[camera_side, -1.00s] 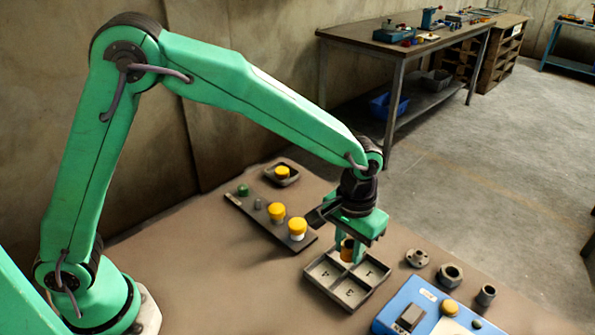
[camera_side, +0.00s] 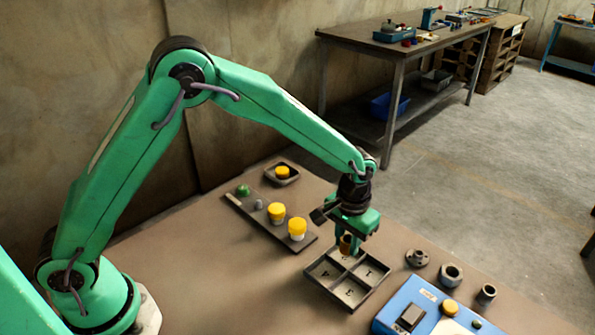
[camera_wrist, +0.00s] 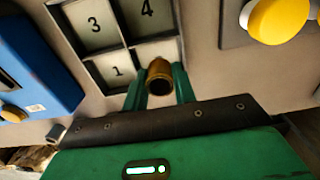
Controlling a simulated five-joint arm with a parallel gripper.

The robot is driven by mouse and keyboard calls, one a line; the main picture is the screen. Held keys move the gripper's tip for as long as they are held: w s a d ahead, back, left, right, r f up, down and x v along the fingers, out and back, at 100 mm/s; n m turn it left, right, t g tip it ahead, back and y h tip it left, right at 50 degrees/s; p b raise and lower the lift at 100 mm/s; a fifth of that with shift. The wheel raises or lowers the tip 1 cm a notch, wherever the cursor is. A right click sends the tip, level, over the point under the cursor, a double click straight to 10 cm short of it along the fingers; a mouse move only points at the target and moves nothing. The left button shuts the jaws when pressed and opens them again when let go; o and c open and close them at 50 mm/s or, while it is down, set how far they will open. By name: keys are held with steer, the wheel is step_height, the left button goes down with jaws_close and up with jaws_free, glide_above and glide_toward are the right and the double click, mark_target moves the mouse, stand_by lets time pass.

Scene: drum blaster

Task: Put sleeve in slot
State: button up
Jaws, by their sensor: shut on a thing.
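My gripper (camera_side: 347,246) is shut on a brass-coloured sleeve (camera_wrist: 159,76), a short hollow cylinder that also shows in the side view (camera_side: 346,243). The grey tray (camera_side: 320,287) has square compartments with numbers. In the wrist view, the tray (camera_wrist: 124,42) shows compartments marked 1, 3 and 4. The sleeve appears just above the fourth compartment, at the tray's back in the side view, and hides most of that compartment's mark. I cannot tell the exact gap between sleeve and tray.
A dark board (camera_side: 262,230) with yellow-capped parts lies left of the tray. A small dish (camera_side: 281,173) with a yellow piece stands behind it. A blue control box (camera_side: 413,307) and several grey metal parts, including a ring (camera_side: 450,275), lie to the right.

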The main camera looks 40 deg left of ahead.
steer(key=shift+f, duration=1)
steer(key=shift+f, duration=0.1)
steer(key=o, duration=0.8)
steer(key=shift+r, duration=6.15)
